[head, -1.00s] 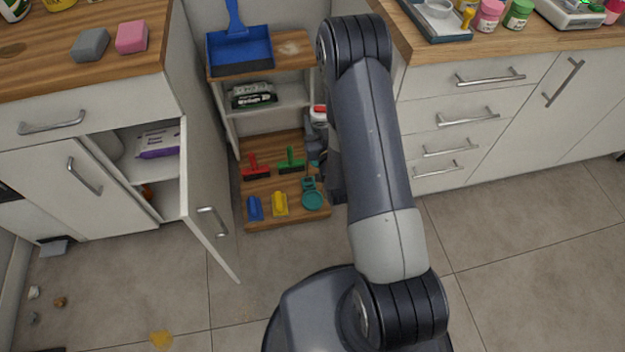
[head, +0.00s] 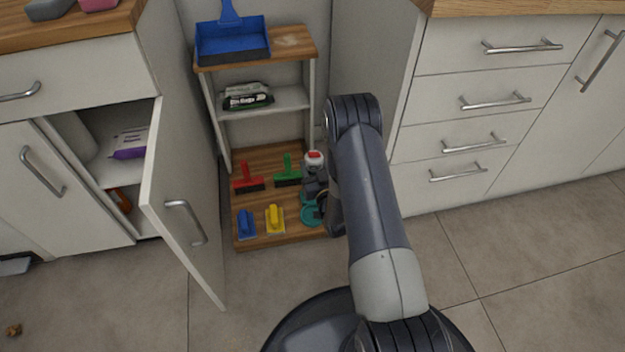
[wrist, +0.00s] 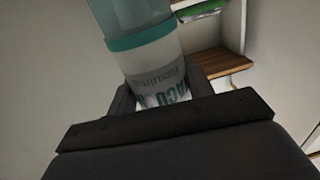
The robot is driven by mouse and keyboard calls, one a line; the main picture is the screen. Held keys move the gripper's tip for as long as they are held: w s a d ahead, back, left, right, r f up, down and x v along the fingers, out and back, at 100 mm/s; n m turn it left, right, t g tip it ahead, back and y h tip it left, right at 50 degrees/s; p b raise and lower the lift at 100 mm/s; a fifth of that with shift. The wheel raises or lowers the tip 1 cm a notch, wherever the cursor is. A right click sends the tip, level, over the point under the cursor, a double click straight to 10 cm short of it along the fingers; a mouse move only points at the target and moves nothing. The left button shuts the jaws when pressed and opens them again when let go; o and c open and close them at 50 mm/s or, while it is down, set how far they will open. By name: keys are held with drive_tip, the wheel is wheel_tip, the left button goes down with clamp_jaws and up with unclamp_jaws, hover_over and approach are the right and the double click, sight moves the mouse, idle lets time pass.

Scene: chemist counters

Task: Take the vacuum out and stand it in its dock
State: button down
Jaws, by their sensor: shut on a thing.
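The vacuum, with a white and red top (head: 314,160), shows just left of my forearm in the head view. In the wrist view its clear body with a teal band and printed lettering (wrist: 158,72) stands between the fingers of my gripper (wrist: 160,97), which is shut on it. The teal dock (head: 309,214) sits at the front right of the low wooden board. The vacuum is over or close to the dock and hides part of it; I cannot tell whether its lower end touches it. My fingers are mostly hidden in the head view.
A red brush (head: 248,180), a green brush (head: 288,172), a blue tool (head: 246,224) and a yellow tool (head: 275,219) sit left of the dock. An open cabinet door (head: 183,205) stands to the left. Drawers (head: 455,125) are on the right.

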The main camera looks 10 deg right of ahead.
drive_tip(key=shift+n+y, duration=0.6)
drive_tip(key=shift+y, duration=0.2)
drive_tip(key=w+f, duration=0.1)
drive_tip(key=f, duration=0.1)
drive_tip(key=w+f, duration=0.1)
drive_tip(key=f, duration=0.2)
drive_tip(key=w+f, duration=0.1)
drive_tip(key=f, duration=0.2)
drive_tip(key=shift+d+f, duration=0.1)
drive_tip(key=shift+f, duration=0.05)
drive_tip(key=shift+w+f+b, duration=0.1)
drive_tip(key=shift+f+b, duration=1.85)
drive_tip(key=shift+f, duration=1.6)
drive_tip(key=c, duration=0.9)
unclamp_jaws()
drive_tip(key=shift+f, duration=0.1)
drive_tip(key=shift+s, duration=0.2)
drive_tip(key=shift+s+d+p, duration=0.35)
drive_tip(key=shift+s, duration=1.4)
drive_tip(key=shift+s+d+p, duration=0.35)
drive_tip(key=shift+s+d, duration=0.05)
drive_tip(key=shift+s, duration=1.4)
drive_tip(key=shift+s+d+p, duration=0.35)
drive_tip(key=shift+s, duration=1.4)
drive_tip(key=shift+w, duration=0.1)
